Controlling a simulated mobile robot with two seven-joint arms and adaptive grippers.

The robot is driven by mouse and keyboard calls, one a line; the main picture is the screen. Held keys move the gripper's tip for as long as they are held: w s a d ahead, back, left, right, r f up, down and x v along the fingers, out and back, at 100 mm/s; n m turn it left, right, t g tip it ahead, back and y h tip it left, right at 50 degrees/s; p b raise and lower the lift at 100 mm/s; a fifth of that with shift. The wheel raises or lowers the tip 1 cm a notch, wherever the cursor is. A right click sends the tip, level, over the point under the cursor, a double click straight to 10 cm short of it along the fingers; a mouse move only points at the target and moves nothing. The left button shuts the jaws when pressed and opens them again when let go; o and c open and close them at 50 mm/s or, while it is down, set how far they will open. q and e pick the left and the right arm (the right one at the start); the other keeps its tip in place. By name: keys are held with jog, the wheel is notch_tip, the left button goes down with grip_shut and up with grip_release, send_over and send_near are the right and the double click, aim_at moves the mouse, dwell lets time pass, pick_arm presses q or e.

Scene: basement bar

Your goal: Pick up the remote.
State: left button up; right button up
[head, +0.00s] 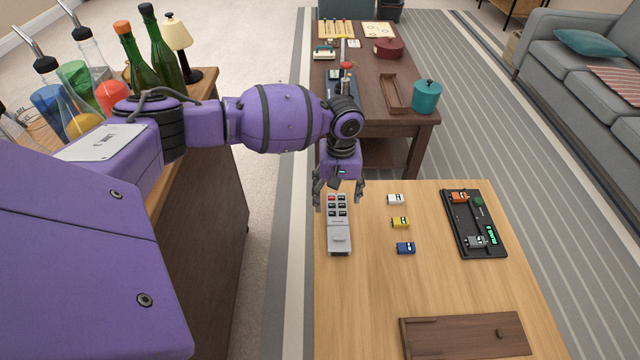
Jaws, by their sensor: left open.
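My left gripper (338,200) is open and points down over the button end of the remote. Its fingers appear to either side of that end, and I cannot tell whether they touch it. Nothing is held. My right gripper is not in view.
Small white (396,200), yellow (400,223) and blue (405,248) toy cars stand right of the remote. A black tray (484,238) holds orange and grey cars. A dark wooden board (465,337) lies in front. A bar counter (205,190) with bottles stands left; a darker table (400,130) stands behind.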

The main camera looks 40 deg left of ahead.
aim_at(338, 213)
pick_arm(q)
jog(key=f, duration=0.2)
jog(key=f+b, duration=0.1)
jog(key=f, duration=0.2)
jog(key=shift+d+f, duration=0.25)
jog(key=shift+f, duration=0.05)
jog(key=shift+w+f, duration=0.1)
jog(key=shift+f, duration=0.25)
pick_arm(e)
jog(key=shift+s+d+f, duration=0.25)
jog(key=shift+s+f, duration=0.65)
pick_arm(q)
jog(key=c, duration=1.3)
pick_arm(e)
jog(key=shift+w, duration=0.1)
pick_arm(q)
jog(key=shift+r, duration=0.1)
jog(key=shift+c, duration=0.2)
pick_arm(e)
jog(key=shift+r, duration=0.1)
